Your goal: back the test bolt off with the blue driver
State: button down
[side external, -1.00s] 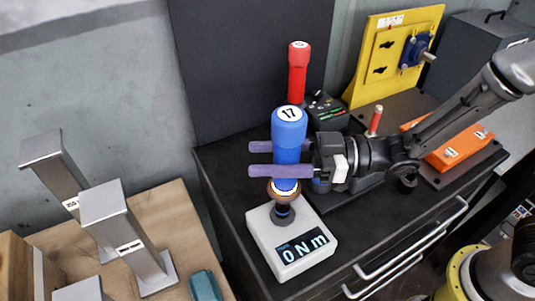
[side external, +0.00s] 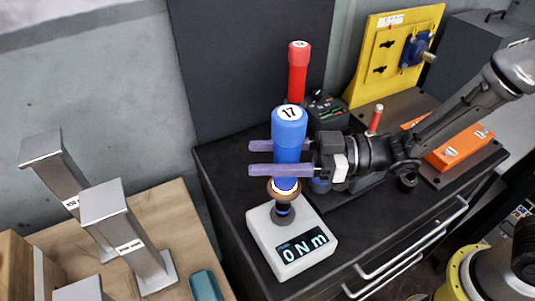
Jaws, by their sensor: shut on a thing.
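The blue driver (side external: 288,130), marked 17 on its cap, stands upright over the test bolt (side external: 282,215) on the white torque tester (side external: 292,245). The tester's display reads 0 Nm. A lit ring shows at the driver's lower end, above a copper-coloured collar. My gripper (side external: 285,160) comes in from the right, and its two purple fingers are shut on the blue driver's body, one on the near side and one on the far side. The driver's tip and the bolt head are hidden by the collar and dark socket.
A red driver (side external: 298,72) stands behind in a dark charger. A yellow plate (side external: 392,58) with a blue part is at the back right, and an orange box (side external: 460,145) lies right. Grey metal posts (side external: 125,235) stand on a wooden top at left. Drawer handles (side external: 410,250) are in front.

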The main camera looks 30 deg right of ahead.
jog(key=shift+f, duration=0.1)
dwell(0.3)
jog(key=shift+r, duration=2.75)
